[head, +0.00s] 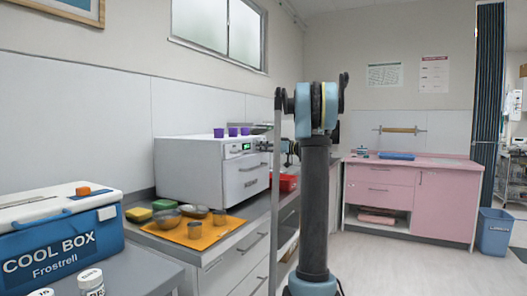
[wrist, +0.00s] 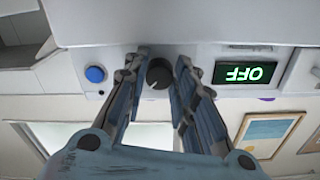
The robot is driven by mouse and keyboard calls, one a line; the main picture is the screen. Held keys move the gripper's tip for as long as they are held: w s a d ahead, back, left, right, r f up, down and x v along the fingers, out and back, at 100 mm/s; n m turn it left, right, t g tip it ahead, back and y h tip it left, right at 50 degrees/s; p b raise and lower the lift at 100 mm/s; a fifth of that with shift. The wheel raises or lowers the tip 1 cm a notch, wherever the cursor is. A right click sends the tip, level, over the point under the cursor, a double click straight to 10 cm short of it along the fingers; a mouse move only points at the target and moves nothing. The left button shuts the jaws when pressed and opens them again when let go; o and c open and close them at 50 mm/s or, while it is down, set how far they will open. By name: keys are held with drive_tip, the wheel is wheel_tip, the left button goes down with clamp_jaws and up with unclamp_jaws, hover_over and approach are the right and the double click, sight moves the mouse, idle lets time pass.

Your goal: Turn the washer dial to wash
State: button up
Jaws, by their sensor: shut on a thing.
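The washer (head: 205,165) is a white box on the counter in the head view, with a small green-lit display on its front. In the wrist view, which is upside down, the dark round dial (wrist: 159,74) sits on the white front panel. The display (wrist: 248,72) beside it reads OFF. A blue button (wrist: 95,74) is on the dial's other side. My gripper (wrist: 160,64) is shut on the dial, one finger on each side of it. In the head view my arm hides part of the counter, and the dial cannot be made out.
Several purple cups (head: 233,131) stand on the washer. An orange mat (head: 200,235) with metal bowls and cups lies in front of it. A red tray (head: 284,183) is beyond it. A cool box (head: 60,245) stands at left.

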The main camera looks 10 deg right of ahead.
idle(0.3)
drive_tip(key=o, duration=1.1)
drive_tip(key=shift+c, duration=0.2)
drive_tip(key=shift+d, duration=0.1)
drive_tip(key=v, duration=1.1)
drive_tip(key=shift+s+d, duration=0.2)
drive_tip(key=shift+d, duration=0.1)
